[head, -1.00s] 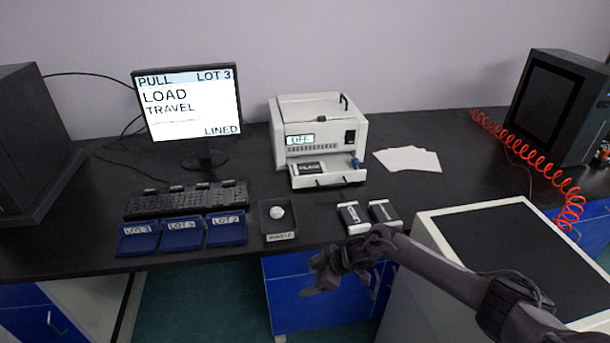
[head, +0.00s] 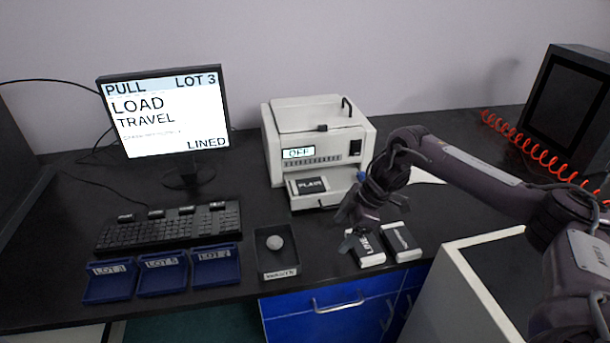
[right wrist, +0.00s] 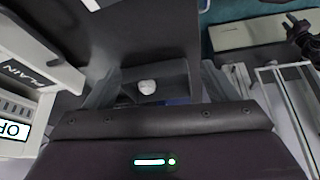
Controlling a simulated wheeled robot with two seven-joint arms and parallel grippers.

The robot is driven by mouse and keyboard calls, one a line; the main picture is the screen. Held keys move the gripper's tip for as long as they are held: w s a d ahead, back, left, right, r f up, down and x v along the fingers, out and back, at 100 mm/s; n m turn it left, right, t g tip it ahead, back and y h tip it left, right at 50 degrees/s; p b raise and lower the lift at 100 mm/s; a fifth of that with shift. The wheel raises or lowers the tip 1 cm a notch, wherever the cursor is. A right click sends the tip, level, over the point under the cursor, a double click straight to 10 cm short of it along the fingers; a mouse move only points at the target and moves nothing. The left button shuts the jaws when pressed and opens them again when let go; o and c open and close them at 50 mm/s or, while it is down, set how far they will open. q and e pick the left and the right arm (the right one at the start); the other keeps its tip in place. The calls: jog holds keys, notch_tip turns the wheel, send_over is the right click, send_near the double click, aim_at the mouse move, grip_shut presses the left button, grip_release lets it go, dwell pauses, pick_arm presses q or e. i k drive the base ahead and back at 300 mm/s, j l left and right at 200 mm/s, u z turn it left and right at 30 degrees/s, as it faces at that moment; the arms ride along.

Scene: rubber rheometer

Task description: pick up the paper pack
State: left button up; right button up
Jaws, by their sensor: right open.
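Two small white-and-dark packs lie side by side near the bench's front edge in the head view. The left pack (head: 368,259) has a label that seems to read LINED; the right pack (head: 401,242) has an unreadable label. A third pack, marked PLAIN (head: 311,185), sits on the machine's front tray and shows in the right wrist view (right wrist: 28,74). My right gripper (head: 354,230) is open and empty, just above the left pack and partly covering it. A dark jointed shape at the right wrist view's right edge looks like my left gripper (right wrist: 306,40); its jaws are unclear.
The white machine (head: 318,135) stands behind, its display reading OFF. A dark tray (head: 264,241) with a pale lump is left of the packs. Blue lot trays (head: 162,275), a keyboard (head: 168,228) and a monitor (head: 165,115) stand further left. White sheets (head: 429,177) lie behind my right arm.

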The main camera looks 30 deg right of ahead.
aim_at(315, 185)
jog(key=i+l, duration=0.15)
jog(key=i, duration=0.3)
jog(key=i+l, duration=0.15)
jog(key=i, duration=0.25)
